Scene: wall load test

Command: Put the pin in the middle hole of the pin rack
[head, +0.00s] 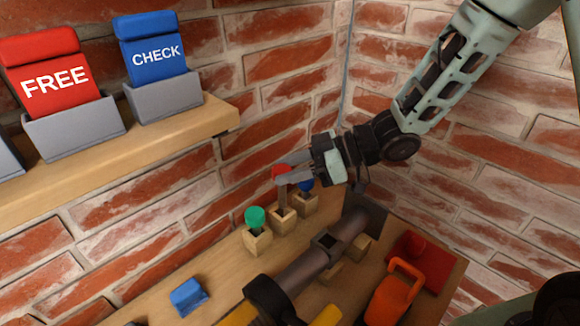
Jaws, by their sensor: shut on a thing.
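My gripper (284,176) is shut on the red-headed pin (280,170), reaching in from the right. The pin is upright, its grey shank pointing down over the middle wooden block of the pin rack (283,222). The shank's lower end meets the block's top in this view; how deep it sits in the hole I cannot tell. A green-headed pin (255,216) stands in the left block, and a blue-headed pin (306,185) stands in the right block, partly hidden by my gripper.
A dark pipe on wooden supports (318,254) lies in front of the rack. An orange padlock-like thing (393,296) and a red plate (424,262) are at right. A blue block (188,296) lies at left. A shelf (130,145) holds FREE (55,82) and CHECK (157,58) cards.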

